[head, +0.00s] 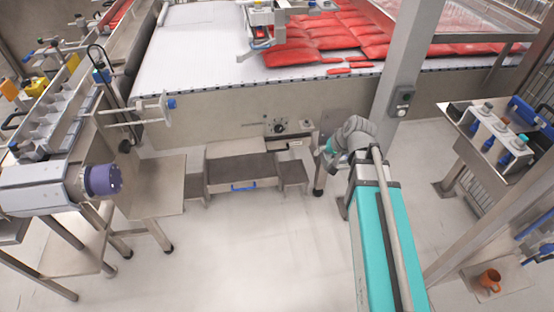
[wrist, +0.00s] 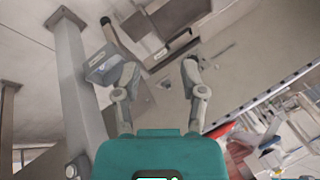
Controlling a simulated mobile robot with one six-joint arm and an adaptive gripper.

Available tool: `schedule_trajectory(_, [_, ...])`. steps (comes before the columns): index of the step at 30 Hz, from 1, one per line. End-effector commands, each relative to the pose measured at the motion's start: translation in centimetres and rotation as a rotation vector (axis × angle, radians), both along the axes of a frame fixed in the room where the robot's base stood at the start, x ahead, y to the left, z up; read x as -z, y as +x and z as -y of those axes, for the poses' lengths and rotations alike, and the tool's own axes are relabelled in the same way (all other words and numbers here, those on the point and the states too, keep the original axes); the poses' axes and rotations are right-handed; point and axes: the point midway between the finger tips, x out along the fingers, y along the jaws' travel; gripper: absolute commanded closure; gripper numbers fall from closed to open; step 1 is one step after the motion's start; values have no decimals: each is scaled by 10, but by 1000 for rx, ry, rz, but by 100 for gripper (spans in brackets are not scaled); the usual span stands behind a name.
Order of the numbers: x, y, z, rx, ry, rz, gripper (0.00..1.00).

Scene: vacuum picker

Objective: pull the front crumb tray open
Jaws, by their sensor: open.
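The front crumb tray (head: 240,165) is a low grey metal unit with a dark top, at the foot of the machine's front panel in the head view. A blue handle (head: 243,187) is on its front face. The tray looks closed, though this is hard to tell. My gripper (head: 324,150) is to the right of the tray and higher, apart from it. In the wrist view my gripper (wrist: 158,66) has its fingers spread, with nothing between them. A dark-topped part of the tray unit (wrist: 165,18) appears beyond the fingertips; the handle does not show there.
A grey pillar (head: 403,70) with a switch box (head: 403,97) stands right of my gripper. A control knob (head: 278,127) is on the panel above the tray. Red packs (head: 335,30) lie on the white belt (head: 195,45). The floor (head: 250,250) before the tray is clear.

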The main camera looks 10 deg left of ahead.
Motion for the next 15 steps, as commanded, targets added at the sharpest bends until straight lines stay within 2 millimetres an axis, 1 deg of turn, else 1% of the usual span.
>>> schedule_trajectory(1, [19,7,-4,9,21,12,46])
schedule_trajectory(15, [86,55,-39,110,231,104,46])
